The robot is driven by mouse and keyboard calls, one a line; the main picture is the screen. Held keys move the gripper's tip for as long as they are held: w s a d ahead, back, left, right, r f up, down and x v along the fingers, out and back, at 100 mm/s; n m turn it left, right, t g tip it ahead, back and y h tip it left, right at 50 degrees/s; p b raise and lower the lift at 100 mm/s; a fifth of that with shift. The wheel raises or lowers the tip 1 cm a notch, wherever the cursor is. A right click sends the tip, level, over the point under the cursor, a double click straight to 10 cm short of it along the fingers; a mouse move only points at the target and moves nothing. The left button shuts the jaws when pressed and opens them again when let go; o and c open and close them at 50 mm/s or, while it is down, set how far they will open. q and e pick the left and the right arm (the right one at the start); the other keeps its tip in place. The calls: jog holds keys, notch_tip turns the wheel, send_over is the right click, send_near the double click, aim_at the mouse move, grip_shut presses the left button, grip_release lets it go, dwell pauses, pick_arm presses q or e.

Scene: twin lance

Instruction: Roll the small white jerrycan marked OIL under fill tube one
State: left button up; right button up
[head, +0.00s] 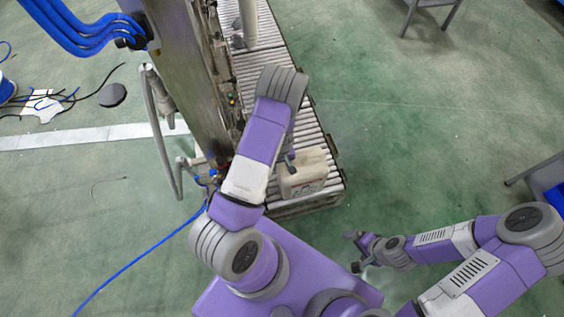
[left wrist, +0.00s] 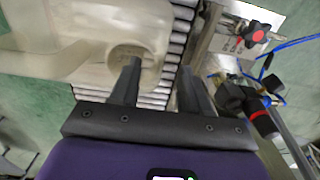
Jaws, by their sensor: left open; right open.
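The small off-white jerrycan (head: 305,178) stands on the near end of the roller conveyor, and a mark on its side is too small to read. In the left wrist view the jerrycan (left wrist: 90,45) fills the upper left, with a round neck or opening facing the camera. My left gripper (head: 288,160) is at the jerrycan's top left edge. In the left wrist view its fingers (left wrist: 157,85) are apart, one overlapping the jerrycan's round part, the other over rollers; contact cannot be told. My right gripper (head: 354,251) is open and empty over the floor. I cannot identify fill tube one.
The roller conveyor (head: 319,135) runs away toward the top, with a tall metal machine column (head: 190,70) along its left side. A pale cylinder (head: 249,18) stands at its far end.

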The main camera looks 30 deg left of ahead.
aim_at(281, 169)
pick_arm(q)
notch_tip(281, 169, down, 7)
jog(key=shift+f+b, duration=0.1)
jog(key=shift+b, duration=0.95)
grip_shut()
